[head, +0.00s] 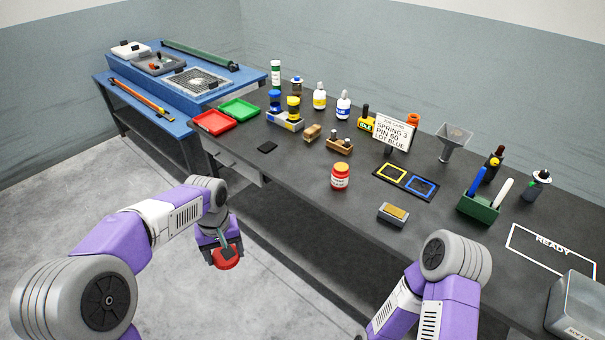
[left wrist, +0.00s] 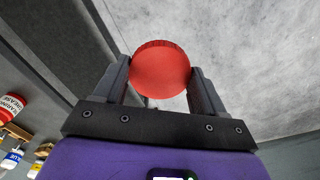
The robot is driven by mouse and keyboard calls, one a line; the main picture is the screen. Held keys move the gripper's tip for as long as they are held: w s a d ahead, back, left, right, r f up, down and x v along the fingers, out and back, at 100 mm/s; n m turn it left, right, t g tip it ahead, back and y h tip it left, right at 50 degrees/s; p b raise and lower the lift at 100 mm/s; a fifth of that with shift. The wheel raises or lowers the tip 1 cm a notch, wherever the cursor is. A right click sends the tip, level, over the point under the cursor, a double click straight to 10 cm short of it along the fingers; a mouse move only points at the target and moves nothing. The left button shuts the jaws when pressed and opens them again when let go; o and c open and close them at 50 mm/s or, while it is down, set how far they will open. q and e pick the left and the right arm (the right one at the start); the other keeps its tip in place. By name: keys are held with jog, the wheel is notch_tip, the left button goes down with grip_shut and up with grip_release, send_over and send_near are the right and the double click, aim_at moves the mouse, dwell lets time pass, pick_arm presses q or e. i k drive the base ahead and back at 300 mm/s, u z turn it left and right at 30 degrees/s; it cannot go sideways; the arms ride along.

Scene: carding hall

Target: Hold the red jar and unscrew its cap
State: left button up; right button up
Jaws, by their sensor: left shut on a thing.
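A red jar (head: 340,177) with a pale label stands upright on the dark bench, near its front edge. It also shows in the left wrist view (left wrist: 12,107), at the left edge with a grease label. My left gripper (head: 226,254) is off the bench's front edge, over the floor and away from the jar. It is shut on a round red cap with a ridged rim (left wrist: 161,70), held between both fingers. My right arm comes in at the lower right, but its gripper is not in view.
A grey block with a tan top (head: 393,214) lies right of the jar. A mat with yellow and blue frames (head: 405,182), a card stand (head: 394,132) and a green pen holder (head: 478,207) are beyond. Red (head: 214,123) and green trays (head: 239,109) sit at the left end.

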aim_at(340, 173)
jog(key=u, duration=0.1)
jog(key=i, duration=0.85)
jog(key=z, duration=0.9)
jog(key=i, duration=0.5)
jog(key=z, duration=0.55)
